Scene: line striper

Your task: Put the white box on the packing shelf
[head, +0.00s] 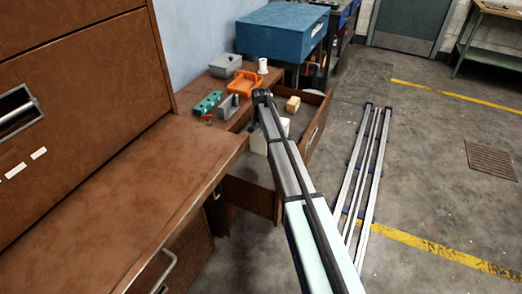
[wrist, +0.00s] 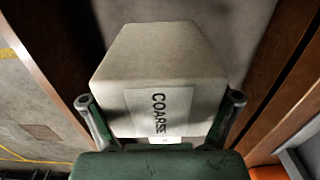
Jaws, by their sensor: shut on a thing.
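The white box (wrist: 160,55) fills the middle of the wrist view, with a label reading "COARSE" on its near face. My gripper (wrist: 160,100) is shut on it, one finger on each side. In the head view, the white box (head: 257,139) shows partly behind my arm, over or inside an open brown drawer (head: 248,194). My arm hides part of the box and the gripper fingers there. I cannot tell whether the box is clear of the drawer bottom. I cannot tell which surface is the packing shelf.
A tan block (head: 293,104) is in the drawer's far part. A brown worktop (head: 125,185) is at left. Beyond it are an orange tray (head: 244,83), a grey container (head: 226,65), a teal block (head: 207,103) and a white cylinder (head: 263,65). Metal rails (head: 367,165) lie on the floor.

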